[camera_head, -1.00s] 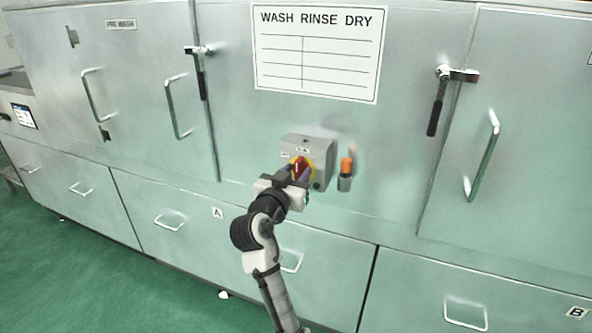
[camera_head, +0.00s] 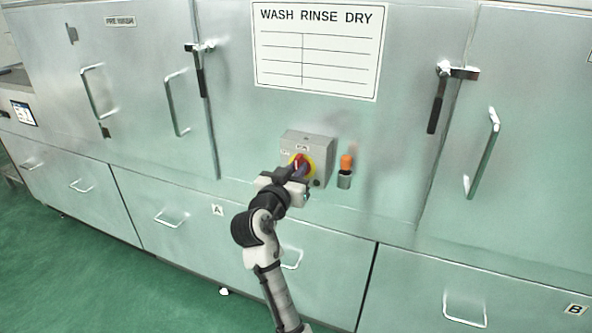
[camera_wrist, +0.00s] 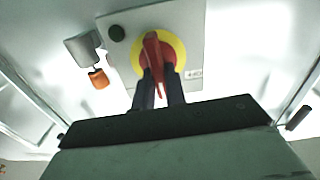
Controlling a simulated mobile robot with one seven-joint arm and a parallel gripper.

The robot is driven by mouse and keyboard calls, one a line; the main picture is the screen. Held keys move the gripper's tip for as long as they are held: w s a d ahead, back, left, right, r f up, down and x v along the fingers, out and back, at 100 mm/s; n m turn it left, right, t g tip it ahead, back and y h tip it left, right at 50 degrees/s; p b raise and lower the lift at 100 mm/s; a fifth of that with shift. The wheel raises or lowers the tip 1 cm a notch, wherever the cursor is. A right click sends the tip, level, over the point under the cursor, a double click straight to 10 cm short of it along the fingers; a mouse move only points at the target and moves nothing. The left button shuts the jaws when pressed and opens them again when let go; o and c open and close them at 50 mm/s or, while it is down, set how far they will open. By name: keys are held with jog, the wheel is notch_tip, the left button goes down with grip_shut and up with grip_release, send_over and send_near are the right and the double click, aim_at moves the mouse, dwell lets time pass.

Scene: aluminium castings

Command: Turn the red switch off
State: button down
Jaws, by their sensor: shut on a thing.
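The red switch (camera_head: 299,160) is a rotary knob on a yellow disc, on the front of a grey box fixed to the metal cabinet. In the wrist view the red switch (camera_wrist: 155,50) shows its handle running nearly along the line of my fingers. My gripper (camera_head: 294,171) is in front of the box. In the wrist view my gripper (camera_wrist: 159,88) has its two dark fingers shut on the lower end of the red handle, one on each side. The small labels by the switch are too blurred to read for certain.
An orange-topped cylinder (camera_head: 345,172) stands out just right of the switch box (camera_head: 318,148). A dark round button (camera_wrist: 117,33) sits on the box. Door latches (camera_head: 437,100) and bar handles (camera_head: 482,155) stick out from the cabinet. The green floor in front is clear.

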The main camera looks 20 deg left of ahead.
jog(key=n+p, duration=0.1)
jog(key=n, duration=0.2)
jog(key=shift+a+n, duration=0.15)
jog(key=shift+n, duration=0.15)
jog(key=shift+a+f+n+p, duration=0.2)
jog(key=shift+n+p, duration=1)
jog(key=shift+n, duration=1.05)
jog(key=shift+a+f+n+p, duration=0.15)
jog(key=shift+n+p, duration=1.05)
jog(key=shift+n, duration=1.1)
jog(key=shift+a+f+n+p, duration=0.1)
jog(key=shift+f+n+p, duration=0.1)
jog(key=shift+n+p, duration=1.55)
jog(key=shift+n+b, duration=0.5)
jog(key=shift+n, duration=0.2)
jog(key=c, duration=1.4)
grip_release()
jog(key=shift+c, duration=0.2)
